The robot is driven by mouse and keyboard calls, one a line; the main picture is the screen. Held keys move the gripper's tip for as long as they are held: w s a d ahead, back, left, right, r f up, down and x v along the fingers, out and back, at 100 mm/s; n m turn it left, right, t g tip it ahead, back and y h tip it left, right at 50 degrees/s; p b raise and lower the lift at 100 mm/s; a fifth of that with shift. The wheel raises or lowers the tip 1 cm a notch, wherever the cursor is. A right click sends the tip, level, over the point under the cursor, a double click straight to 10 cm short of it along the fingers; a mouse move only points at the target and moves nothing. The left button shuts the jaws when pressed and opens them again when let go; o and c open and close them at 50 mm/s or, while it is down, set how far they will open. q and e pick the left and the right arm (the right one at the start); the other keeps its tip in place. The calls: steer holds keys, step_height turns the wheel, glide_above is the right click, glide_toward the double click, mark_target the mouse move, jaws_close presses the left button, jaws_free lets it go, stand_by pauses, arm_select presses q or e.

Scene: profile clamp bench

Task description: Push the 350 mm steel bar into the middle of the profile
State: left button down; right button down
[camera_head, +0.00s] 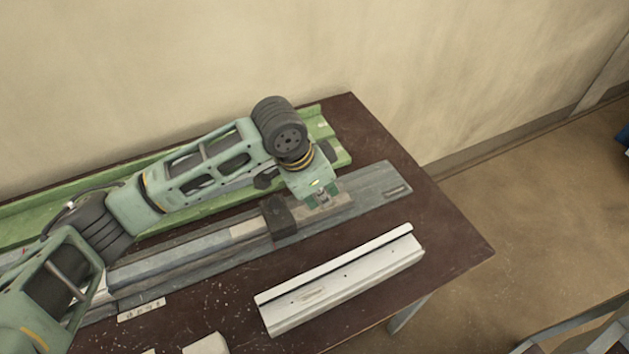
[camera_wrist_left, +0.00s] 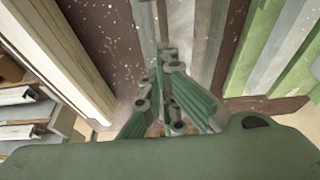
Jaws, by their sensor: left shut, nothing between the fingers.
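A long grey profile (camera_head: 180,267) lies along a grey base plate (camera_head: 378,190) on the table. A dark block (camera_head: 280,217) sits across this line. A short pale length (camera_head: 338,206) shows right of the block, and I cannot tell whether it is the steel bar or part of the profile. My left gripper (camera_head: 322,199) is shut and empty, pointing down at this pale length; whether it touches is unclear. In the left wrist view its green fingers (camera_wrist_left: 172,105) are over the grey strips. My right gripper is not in view.
A white profile piece (camera_head: 340,278) lies at the front right of the brown table (camera_head: 450,240). A green channel (camera_head: 325,133) runs along the back by the wall. A small labelled strip (camera_head: 141,309) lies at the front left. Bare tabletop shows at the right corner.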

arm_select(q)
steer(key=shift+x, duration=1.05)
steer(key=a, duration=0.1)
steer(key=s+a+p, duration=0.1)
steer(key=a, duration=0.1)
steer(key=shift+s+r+p, duration=0.1)
steer(key=shift+s+p, duration=0.05)
steer(key=shift+p, duration=0.15)
steer(key=shift+s+a, duration=0.15)
steer(key=shift+a, duration=0.25)
